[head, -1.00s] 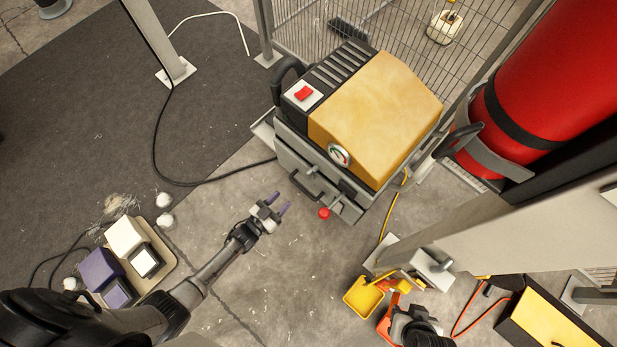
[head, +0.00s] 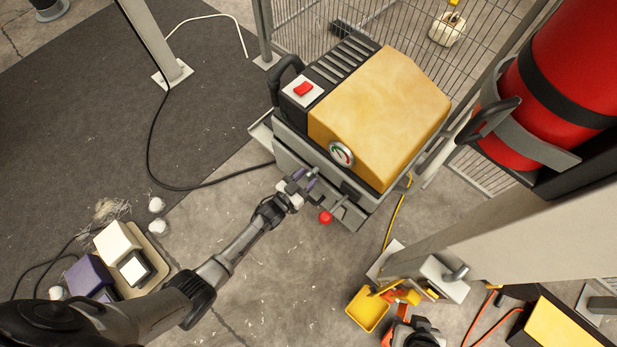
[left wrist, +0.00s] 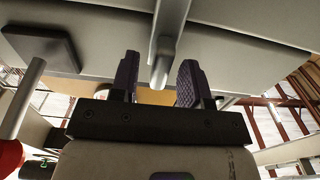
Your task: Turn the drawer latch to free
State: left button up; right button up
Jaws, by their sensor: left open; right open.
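The drawer front (head: 290,166) is the grey lower face of a yellow-topped machine (head: 385,110). My left gripper (head: 305,183) is right at this face, open, and covers part of it. In the left wrist view, a grey metal bar (left wrist: 165,60) sticks out between its two purple fingers (left wrist: 158,80), with gaps on both sides. I cannot tell for sure whether this bar is the latch. A lever with a red ball (head: 325,217) hangs to the right; its ball (left wrist: 10,157) also shows in the left wrist view.
A yellow scoop (head: 368,309) and orange items lie near my right gripper. A grey post beam (head: 500,225) and red cylinder (head: 575,80) stand at right. The floor between is mostly clear.

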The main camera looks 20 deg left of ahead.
pick_arm(q)
jog(key=shift+w+d, duration=0.2)
jog(key=shift+w, duration=0.3)
jog(key=c, duration=0.7)
